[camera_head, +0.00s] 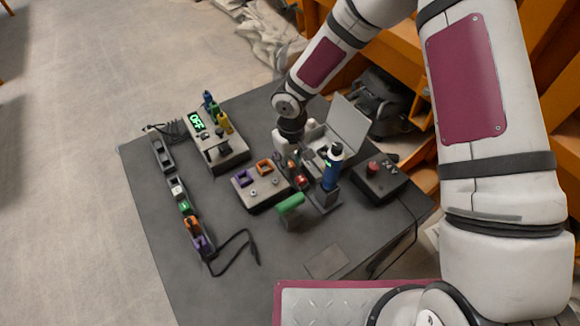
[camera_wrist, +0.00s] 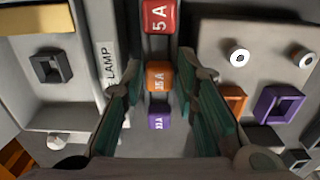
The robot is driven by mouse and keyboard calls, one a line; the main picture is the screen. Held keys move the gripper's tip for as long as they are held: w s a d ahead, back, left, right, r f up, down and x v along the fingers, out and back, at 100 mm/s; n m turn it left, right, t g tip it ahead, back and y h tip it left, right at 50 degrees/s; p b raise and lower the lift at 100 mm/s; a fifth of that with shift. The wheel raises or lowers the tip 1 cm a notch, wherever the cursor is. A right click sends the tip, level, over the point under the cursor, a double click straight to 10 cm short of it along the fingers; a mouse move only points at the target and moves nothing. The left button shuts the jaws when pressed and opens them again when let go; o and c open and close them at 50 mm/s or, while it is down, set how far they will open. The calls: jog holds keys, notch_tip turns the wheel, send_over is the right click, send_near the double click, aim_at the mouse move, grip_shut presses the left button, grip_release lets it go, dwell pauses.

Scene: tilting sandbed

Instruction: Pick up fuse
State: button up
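Three fuses stand in a row in the wrist view: a red one (camera_wrist: 160,16) marked 5 A, an orange one (camera_wrist: 159,75) and a purple one (camera_wrist: 159,117). My gripper (camera_wrist: 164,80) is open, with one dark green finger on each side of the row. The orange fuse lies between the fingers, with gaps visible on both sides. It is unclear how far down the fingertips reach. In the head view my gripper (camera_head: 293,163) is over the middle of the table, and its fingers and the fuses are partly hidden there.
A panel with purple and orange frames (camera_head: 262,189) is close beside my gripper. A blue bottle-like tool (camera_head: 332,168) stands to its right, a raised grey lid (camera_head: 347,127) behind. A display reading OFF (camera_head: 197,121) is at the left. The table's front left (camera_head: 190,285) is clear.

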aim_at(293, 165)
jog(key=shift+f, duration=0.15)
grip_shut()
notch_tip(293, 165, up, 9)
jog(key=shift+f, duration=0.15)
jog(key=w+d+f, duration=0.2)
jog(key=w+d, duration=0.5)
jog(key=d, duration=0.3)
jog(key=shift+d+b, duration=0.3)
